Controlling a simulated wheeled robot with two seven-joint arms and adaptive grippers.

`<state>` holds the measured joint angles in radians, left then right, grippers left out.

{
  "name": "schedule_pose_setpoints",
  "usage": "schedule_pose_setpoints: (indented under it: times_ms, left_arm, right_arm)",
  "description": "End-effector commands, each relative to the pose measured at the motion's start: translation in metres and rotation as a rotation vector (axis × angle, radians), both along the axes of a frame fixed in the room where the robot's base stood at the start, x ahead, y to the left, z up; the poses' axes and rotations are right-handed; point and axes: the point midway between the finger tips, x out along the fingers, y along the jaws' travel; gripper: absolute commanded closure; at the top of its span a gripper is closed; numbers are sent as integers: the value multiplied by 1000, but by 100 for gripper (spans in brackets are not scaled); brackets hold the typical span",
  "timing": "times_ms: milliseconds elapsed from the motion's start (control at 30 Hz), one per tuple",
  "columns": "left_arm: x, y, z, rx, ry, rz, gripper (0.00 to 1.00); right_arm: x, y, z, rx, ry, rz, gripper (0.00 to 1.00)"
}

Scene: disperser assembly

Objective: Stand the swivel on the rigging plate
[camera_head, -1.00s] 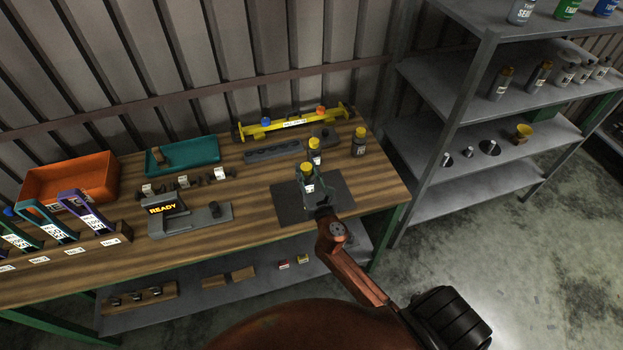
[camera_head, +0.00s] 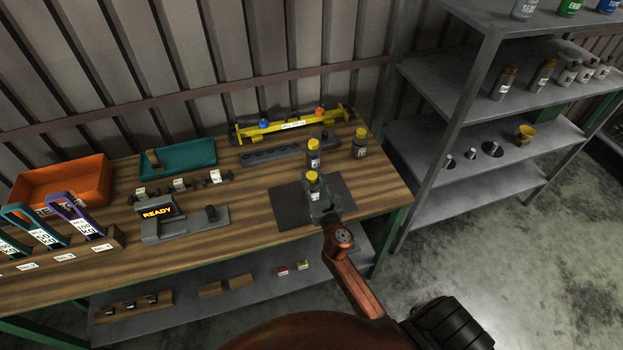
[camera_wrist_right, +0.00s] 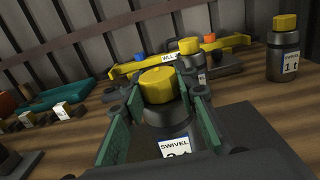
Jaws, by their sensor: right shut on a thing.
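My right gripper (camera_head: 316,194) is shut on a swivel (camera_head: 312,181), a dark grey cylinder with a yellow top. In the right wrist view the swivel (camera_wrist_right: 170,122) is upright between the green fingers, with a "SWIVEL" label facing the camera. The rigging plate (camera_head: 286,211) looks like the dark flat plate on the bench's right part, and the swivel is over it. The fingers hide its base, so I cannot tell whether it touches the plate. My left gripper is not in view.
Two similar yellow-topped swivels stand behind, one close (camera_head: 313,153) and one further right (camera_head: 359,148). A grey block with holes (camera_head: 271,154) and a yellow beam (camera_head: 290,125) lie at the back. A "READY" device (camera_head: 158,213) is left of the plate.

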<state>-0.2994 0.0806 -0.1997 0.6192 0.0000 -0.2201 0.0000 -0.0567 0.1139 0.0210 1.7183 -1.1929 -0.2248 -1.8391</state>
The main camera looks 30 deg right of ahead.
Motion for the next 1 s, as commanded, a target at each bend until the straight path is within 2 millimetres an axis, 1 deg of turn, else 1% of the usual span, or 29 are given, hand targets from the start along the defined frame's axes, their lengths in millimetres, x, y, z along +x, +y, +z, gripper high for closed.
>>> schedule_pose_setpoints:
  times_ms: [100,133,367,600,733,867,1000]
  left_arm:
    - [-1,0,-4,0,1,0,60]
    - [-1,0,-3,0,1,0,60]
    - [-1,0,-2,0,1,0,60]
    - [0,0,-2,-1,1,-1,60]
    - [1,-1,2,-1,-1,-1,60]
    - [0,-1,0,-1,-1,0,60]
    - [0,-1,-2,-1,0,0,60]
  right_arm:
    - [1,0,-2,-2,-4,1,100]
    - [0,0,-3,-1,0,0,71]
    - [0,0,-3,0,1,0,55]
    - [0,0,-3,0,1,0,55]
    - [-1,0,2,1,1,0,55]
    - [-21,5,-2,1,4,0,55]
    - [-51,12,-3,1,4,0,55]
